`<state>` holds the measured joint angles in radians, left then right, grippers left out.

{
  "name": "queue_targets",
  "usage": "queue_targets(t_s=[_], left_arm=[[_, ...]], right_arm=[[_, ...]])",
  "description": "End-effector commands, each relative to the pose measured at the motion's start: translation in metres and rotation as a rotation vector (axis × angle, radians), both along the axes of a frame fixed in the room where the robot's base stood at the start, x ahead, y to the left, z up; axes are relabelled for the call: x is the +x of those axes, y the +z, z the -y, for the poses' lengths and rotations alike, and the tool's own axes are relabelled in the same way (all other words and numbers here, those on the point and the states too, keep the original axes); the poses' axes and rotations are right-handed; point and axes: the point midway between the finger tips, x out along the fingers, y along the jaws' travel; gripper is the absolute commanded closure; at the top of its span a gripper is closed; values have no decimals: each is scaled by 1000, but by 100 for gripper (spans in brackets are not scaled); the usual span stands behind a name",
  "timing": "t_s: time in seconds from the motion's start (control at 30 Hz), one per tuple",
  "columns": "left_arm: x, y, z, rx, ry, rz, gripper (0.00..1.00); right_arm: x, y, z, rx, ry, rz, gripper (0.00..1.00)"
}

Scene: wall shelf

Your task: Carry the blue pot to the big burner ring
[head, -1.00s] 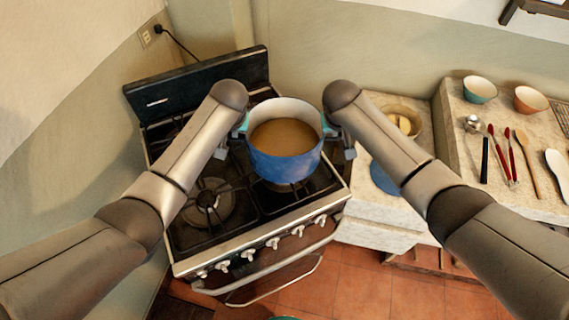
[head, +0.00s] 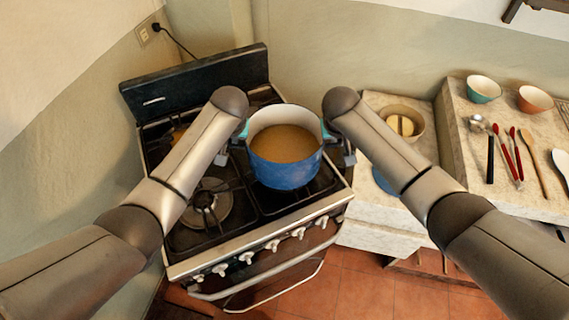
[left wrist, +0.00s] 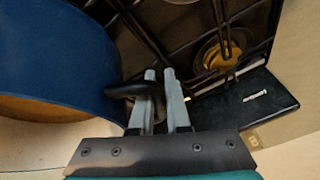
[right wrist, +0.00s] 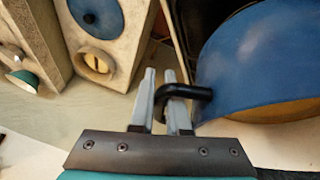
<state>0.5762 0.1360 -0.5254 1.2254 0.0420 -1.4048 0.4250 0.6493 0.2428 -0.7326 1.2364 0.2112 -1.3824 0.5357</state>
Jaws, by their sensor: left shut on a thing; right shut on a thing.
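The blue pot (head: 285,172) has a pale inside and brown contents. It is upright over the right part of the stove (head: 268,258); whether its base touches the grate is hidden. My left gripper (left wrist: 160,78) is shut on the pot's black left handle (left wrist: 134,90). My right gripper (right wrist: 160,78) is shut on the other black handle (right wrist: 188,91). In the head view, a burner with a wide pale ring (head: 207,205) shows uncovered at the front left. Another burner shows in the left wrist view (left wrist: 222,52). I cannot tell which ring is biggest.
Black grates cover the stove top, with a dark back panel (head: 195,82) behind and knobs in front. Walls close in behind.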

Motion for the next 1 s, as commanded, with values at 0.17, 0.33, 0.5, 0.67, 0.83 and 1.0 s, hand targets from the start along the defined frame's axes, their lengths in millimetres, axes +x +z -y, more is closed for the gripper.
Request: queue_targets(t_s=[0.17,0.33,0.5,0.67,0.83,1.0], left_arm=[[3,-4,-4,6,5,8,100],[2,-10,-4,6,5,8,100],[0,-12,-4,6,5,-1,71],[0,-12,-2,3,3,-1,56],[0,-12,-1,1,2,-1,56],[-1,-9,0,1,0,0,56]], right_arm=[[3,-4,4,-6,-5,7,100],[3,-10,4,-6,-5,7,100],[0,-12,4,-7,-5,-2,71],[0,-12,2,-3,-3,0,56],[0,-12,1,-1,-2,-1,56],[0,-12,0,-1,0,0,56]])
